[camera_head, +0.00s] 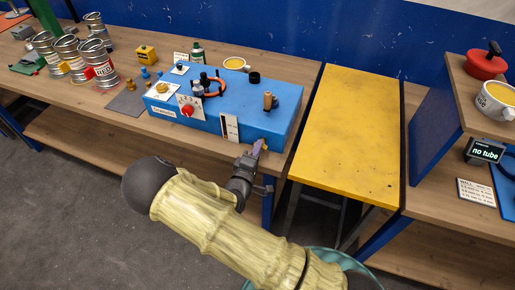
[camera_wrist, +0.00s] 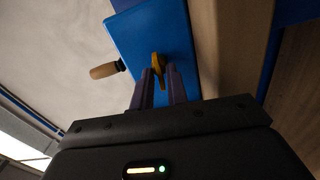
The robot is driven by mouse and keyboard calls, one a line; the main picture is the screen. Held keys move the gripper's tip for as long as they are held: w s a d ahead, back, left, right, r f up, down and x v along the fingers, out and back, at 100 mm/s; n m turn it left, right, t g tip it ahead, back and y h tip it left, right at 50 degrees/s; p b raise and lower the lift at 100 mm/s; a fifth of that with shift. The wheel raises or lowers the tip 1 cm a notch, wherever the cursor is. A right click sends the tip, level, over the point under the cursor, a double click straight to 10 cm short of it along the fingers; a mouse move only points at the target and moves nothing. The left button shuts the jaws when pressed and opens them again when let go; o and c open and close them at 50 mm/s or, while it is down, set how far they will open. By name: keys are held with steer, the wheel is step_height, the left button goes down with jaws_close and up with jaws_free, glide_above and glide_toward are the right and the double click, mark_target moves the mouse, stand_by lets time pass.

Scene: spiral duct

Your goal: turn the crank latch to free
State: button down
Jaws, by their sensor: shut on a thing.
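A blue machine box (camera_head: 215,117) stands on the wooden bench. In the wrist view, a small yellow lever-like piece (camera_wrist: 158,63) stands out from the box's blue face (camera_wrist: 150,28); I take it for the crank latch. My gripper (camera_head: 259,146) is at the lower right of the box's front. In the wrist view its dark purple fingers (camera_wrist: 157,80) are shut on the near end of the yellow piece, and the fingertips hide part of it. A wooden-handled crank (camera_head: 268,101) sits on the box's top right; a wooden handle (camera_wrist: 104,70) also shows in the wrist view.
A red knob (camera_head: 188,110), a gauge strip (camera_head: 229,127) and a curved orange tube (camera_head: 213,87) are on the box. Metal cans (camera_head: 99,66) stand at the left. A bare yellow table (camera_head: 347,130) is at the right. A small display (camera_head: 485,151) reads "no tube".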

steer(key=shift+n, duration=0.3)
steer(key=c, duration=1.6)
jaws_free()
steer(key=shift+a, duration=0.1)
steer(key=b+v, duration=0.3)
steer(key=v, duration=1.4)
steer(key=shift+s, duration=0.2)
